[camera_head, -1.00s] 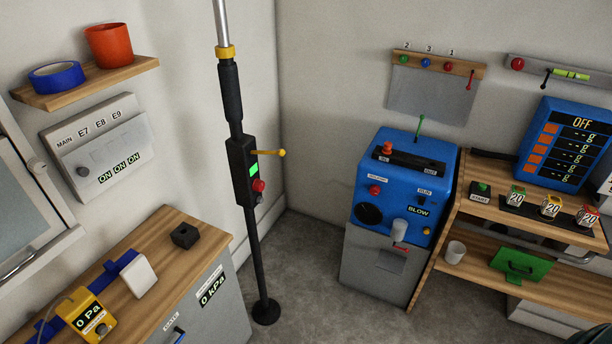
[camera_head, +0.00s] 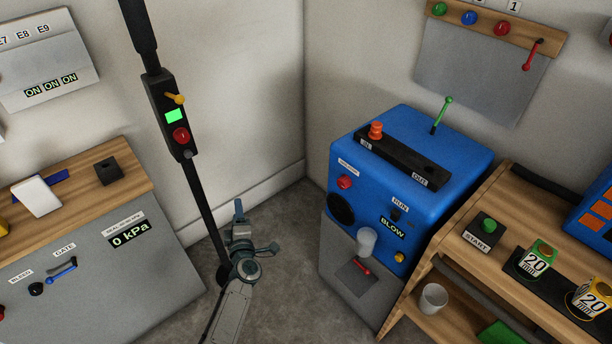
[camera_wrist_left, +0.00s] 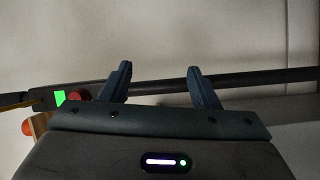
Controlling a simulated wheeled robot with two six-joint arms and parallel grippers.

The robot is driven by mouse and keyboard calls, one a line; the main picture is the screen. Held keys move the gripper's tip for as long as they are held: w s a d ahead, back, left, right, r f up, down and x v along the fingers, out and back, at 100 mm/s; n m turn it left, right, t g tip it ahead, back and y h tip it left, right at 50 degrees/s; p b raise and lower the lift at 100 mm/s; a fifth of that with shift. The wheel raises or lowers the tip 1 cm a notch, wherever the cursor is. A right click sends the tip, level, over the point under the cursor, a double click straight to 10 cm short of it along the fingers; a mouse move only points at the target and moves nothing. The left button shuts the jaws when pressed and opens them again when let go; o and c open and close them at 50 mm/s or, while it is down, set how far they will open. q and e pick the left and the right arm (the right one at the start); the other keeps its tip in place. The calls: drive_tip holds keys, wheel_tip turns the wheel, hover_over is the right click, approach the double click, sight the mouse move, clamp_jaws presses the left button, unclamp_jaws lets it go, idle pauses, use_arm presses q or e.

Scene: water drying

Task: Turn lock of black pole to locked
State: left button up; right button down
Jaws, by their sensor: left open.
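The black pole (camera_head: 205,212) stands upright by the wall, left of centre in the head view. My left gripper (camera_head: 238,208) is low beside the pole, well below the box. In the left wrist view my left gripper (camera_wrist_left: 160,84) is open and empty, with the pole (camera_wrist_left: 265,76) crossing beyond its fingers. The box's green screen (camera_wrist_left: 60,97) and red knob (camera_wrist_left: 77,95) show at left. My right gripper is out of view.
A wooden-topped grey cabinet (camera_head: 105,275) stands left of the pole. A blue machine (camera_head: 430,150) stands to the right, beside a wooden shelf unit (camera_head: 470,290). Bare floor lies between cabinet and machine. The wall is close behind the pole.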

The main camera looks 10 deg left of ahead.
use_arm(q)
wheel_tip(320, 180, up, 11)
drive_tip(key=w+a+n+g+y+b, duration=0.2)
drive_tip(key=a+n+y+b, duration=0.3)
drive_tip(key=n, duration=0.6)
drive_tip(key=n+g+y+b, duration=0.1)
drive_tip(key=n+g+b, duration=0.2)
drive_tip(key=n, duration=0.9)
approach(184, 139)
drive_tip(key=x, duration=0.9)
drive_tip(key=shift+p, duration=0.3)
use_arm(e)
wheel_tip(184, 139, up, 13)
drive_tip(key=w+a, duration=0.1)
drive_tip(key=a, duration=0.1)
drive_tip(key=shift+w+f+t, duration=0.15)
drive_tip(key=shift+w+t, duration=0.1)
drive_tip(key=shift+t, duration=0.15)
use_arm(q)
drive_tip(key=c, duration=1)
drive_tip(key=shift+o, duration=0.2)
